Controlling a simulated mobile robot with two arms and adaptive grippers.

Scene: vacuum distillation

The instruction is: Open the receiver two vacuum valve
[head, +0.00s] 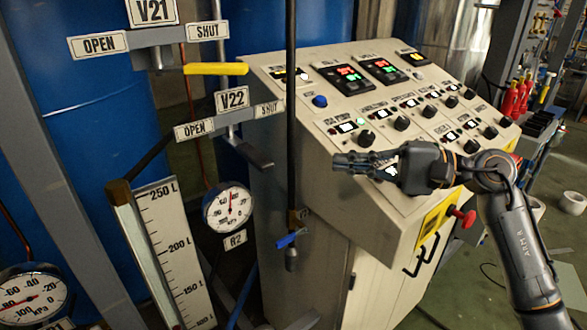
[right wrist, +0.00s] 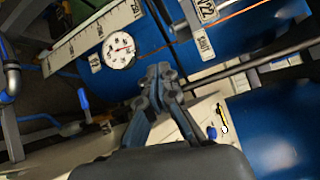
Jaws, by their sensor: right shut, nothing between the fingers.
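The V22 valve label (head: 232,99) hangs on a grey bracket between an OPEN plate (head: 194,129) at left and a SHUT plate (head: 269,108) at right. A dark handle (head: 254,155) sticks out below the bracket, toward lower right. The R2 gauge (head: 229,209) is below it. In the right wrist view the V22 label (right wrist: 207,10) and SHUT plate (right wrist: 205,47) are at the top right. My right gripper (head: 345,162) is shut and empty in front of the control panel, pointing left, apart from the V22 handle. Its fingers also show in the wrist view (right wrist: 160,76). My left gripper is not in view.
The V21 valve with a yellow handle (head: 215,69) sits above V22. A dark vertical pipe (head: 291,120) with a blue lever (head: 287,240) stands between my gripper and V22. The control panel (head: 345,197) is behind my gripper. A level scale (head: 172,250) stands at left.

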